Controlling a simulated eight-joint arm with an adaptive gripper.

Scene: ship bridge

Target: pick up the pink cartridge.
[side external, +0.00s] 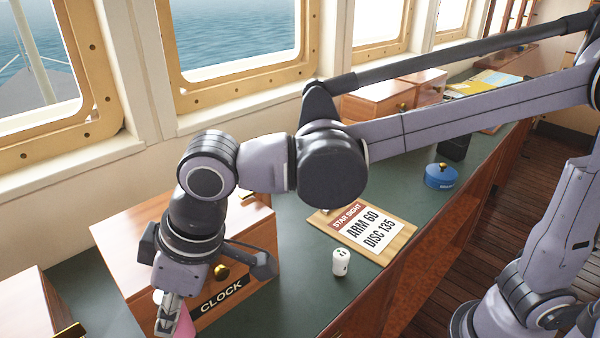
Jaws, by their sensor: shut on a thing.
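The pink cartridge (185,322) shows at the bottom edge of the side external view, partly cut off by the frame and partly hidden by my fingers. My gripper (168,318) points down in front of the wooden box labelled CLOCK and is shut on the pink cartridge. The cartridge's lower end is out of view, so I cannot tell whether it touches the counter.
The wooden CLOCK box (118,247) stands right behind my gripper. A small white cylinder (340,263) and a STAR SIGHT board (398,243) lie to the right on the green counter. A blue round tin (440,177) and wooden boxes (376,103) are farther back.

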